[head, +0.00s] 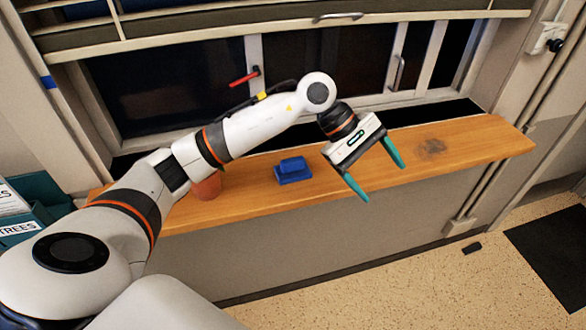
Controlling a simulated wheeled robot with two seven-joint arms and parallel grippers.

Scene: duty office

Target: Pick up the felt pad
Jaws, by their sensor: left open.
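A small blue two-level block (292,171) lies on the wooden sill. I cannot tell whether it is the felt pad. A small flat black piece (472,248) lies on the floor below the sill's right part, and it too could be the felt pad. My left gripper (379,183) is open and empty, with its teal fingers spread. It is to the right of the blue block, over the sill's front edge in the picture, and apart from the block. My right gripper is not in view.
The wooden sill (480,143) runs under dark windows and has a dark stain (431,147). A terracotta-coloured object (207,187) is partly hidden by my left arm. Teal boxes (35,195) with papers stand at the left. A dark mat (555,245) lies at right.

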